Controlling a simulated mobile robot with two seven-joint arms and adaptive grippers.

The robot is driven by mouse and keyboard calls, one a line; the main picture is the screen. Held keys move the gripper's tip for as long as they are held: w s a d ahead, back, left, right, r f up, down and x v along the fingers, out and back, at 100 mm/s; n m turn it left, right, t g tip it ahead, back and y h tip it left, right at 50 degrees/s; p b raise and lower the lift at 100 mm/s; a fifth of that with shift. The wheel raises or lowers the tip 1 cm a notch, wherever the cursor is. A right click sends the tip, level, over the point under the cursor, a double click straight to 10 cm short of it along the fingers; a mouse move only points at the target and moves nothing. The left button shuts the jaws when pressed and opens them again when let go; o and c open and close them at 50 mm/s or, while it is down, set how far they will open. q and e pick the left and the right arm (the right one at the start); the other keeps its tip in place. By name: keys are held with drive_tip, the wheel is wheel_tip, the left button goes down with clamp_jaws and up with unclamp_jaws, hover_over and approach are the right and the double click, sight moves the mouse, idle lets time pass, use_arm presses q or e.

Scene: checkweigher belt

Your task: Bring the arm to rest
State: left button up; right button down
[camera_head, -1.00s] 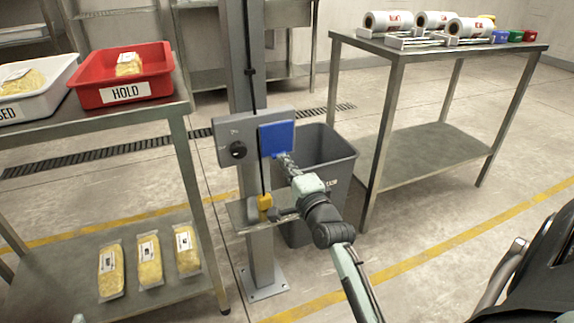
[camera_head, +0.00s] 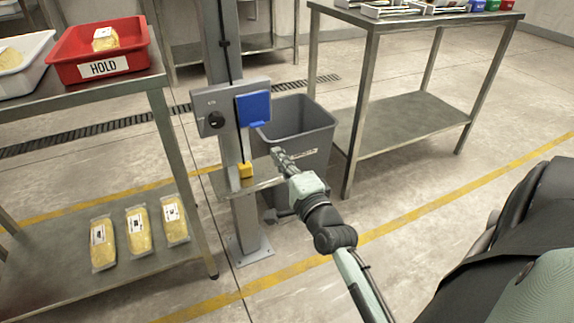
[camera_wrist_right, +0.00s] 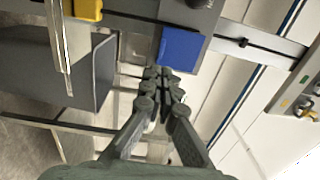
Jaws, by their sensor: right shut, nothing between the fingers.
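My right gripper (camera_head: 278,153) is shut and empty in the head view, in front of the grey bin and below and to the right of the blue panel (camera_head: 253,109). It does not appear to touch either. In the right wrist view its fingers (camera_wrist_right: 160,72) are together, with the blue panel (camera_wrist_right: 182,49) just beyond the tips. My right arm (camera_head: 335,235) reaches in from the lower right. My left gripper is not in view.
A grey control box (camera_head: 212,110) and a yellow block (camera_head: 245,169) are on a metal post (camera_head: 247,215) with a small shelf. A grey bin (camera_head: 300,135) stands behind. A red HOLD tray (camera_head: 130,62) is on the left table; packs (camera_head: 138,232) lie below. Another table (camera_head: 400,130) is at right.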

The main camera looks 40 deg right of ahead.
drive_tip(key=v, duration=0.3)
